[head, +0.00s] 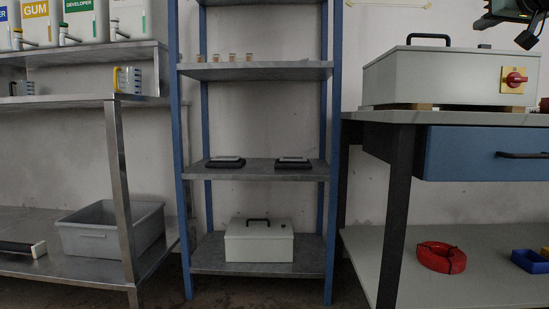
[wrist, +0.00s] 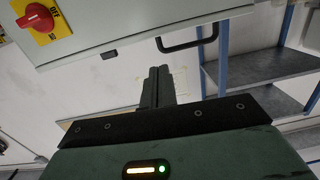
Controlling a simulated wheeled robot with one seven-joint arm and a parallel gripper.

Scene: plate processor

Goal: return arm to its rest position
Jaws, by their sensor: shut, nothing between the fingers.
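My gripper shows in the wrist view (wrist: 158,76), its two dark fingers together and empty. The fingers point toward the light grey metal box, which fills the top of that view, and appear apart from it. In the head view, a dark green part of my arm shows at the top right corner, above the right end of the box (head: 430,77). The box stands on the right-hand workbench (head: 400,117) and has a black handle and a red rotary switch (head: 514,79) on a yellow plate.
A blue-posted shelf rack (head: 258,170) stands in the middle, with small cups, two dark flat devices and a smaller handled box (head: 259,241). Steel shelving (head: 85,100) at left holds canisters and a grey tub (head: 108,228). A blue drawer (head: 488,154) sits under the bench top.

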